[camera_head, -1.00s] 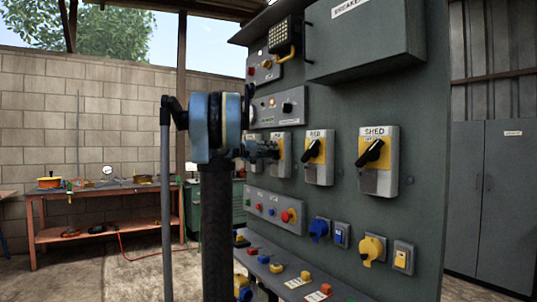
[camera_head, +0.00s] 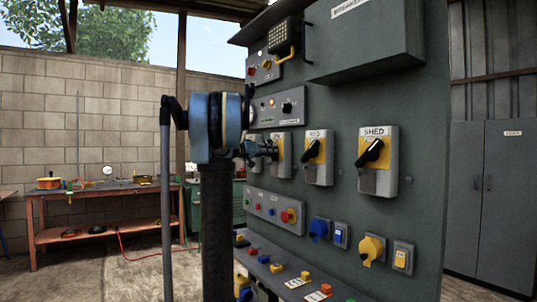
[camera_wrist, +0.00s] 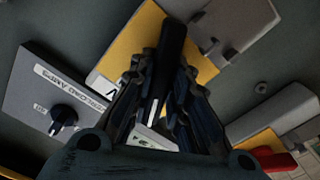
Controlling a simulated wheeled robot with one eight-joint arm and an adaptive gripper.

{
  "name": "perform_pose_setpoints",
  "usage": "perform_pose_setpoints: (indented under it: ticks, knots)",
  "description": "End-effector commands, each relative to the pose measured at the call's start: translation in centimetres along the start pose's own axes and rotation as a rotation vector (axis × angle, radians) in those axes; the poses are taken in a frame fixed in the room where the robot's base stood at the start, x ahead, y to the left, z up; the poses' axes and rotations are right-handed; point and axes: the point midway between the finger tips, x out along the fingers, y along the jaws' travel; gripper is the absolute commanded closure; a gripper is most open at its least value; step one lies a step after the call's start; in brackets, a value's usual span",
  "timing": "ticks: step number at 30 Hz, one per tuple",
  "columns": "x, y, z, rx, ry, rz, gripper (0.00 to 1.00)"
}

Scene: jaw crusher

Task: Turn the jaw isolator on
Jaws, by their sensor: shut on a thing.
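Yellow-and-grey isolator boxes with black rotary handles run in a row across the grey panel in the head view. The nearest is labelled SHED (camera_head: 378,160), with another isolator (camera_head: 318,157) to its left. My gripper (camera_head: 270,151) is further left, in front of the farther isolators (camera_head: 284,166), partly hiding them. I cannot read a jaw label there. In the wrist view my gripper (camera_wrist: 163,95) is shut on a black isolator handle (camera_wrist: 173,48), which stands out between its fingers. The isolator's yellow face (camera_wrist: 139,50) shows behind, partly hidden by the fingers.
The wrist view shows a grey meter box (camera_wrist: 55,95) with a black knob at left and a red handle (camera_wrist: 272,160) at lower right. Below the isolators are sockets (camera_head: 371,249) and a sloping button shelf (camera_head: 290,285). A wooden bench (camera_head: 105,190) stands at the back left.

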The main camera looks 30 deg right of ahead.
Motion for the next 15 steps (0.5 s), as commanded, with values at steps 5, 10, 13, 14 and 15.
perform_pose_setpoints:
  ticks: [5,10,13,14,15]
  knots:
    - [-0.11,-0.19,0.16,0.169,-0.003,-0.005,1.00]
    - [-0.11,-0.18,0.16,0.332,-0.003,-0.005,1.00]
    - [-0.11,-0.17,0.16,0.427,-0.003,-0.005,1.00]
    - [-0.11,-0.17,0.16,0.455,-0.003,-0.005,1.00]
    - [-0.11,-0.16,0.17,0.493,-0.004,-0.005,1.00]
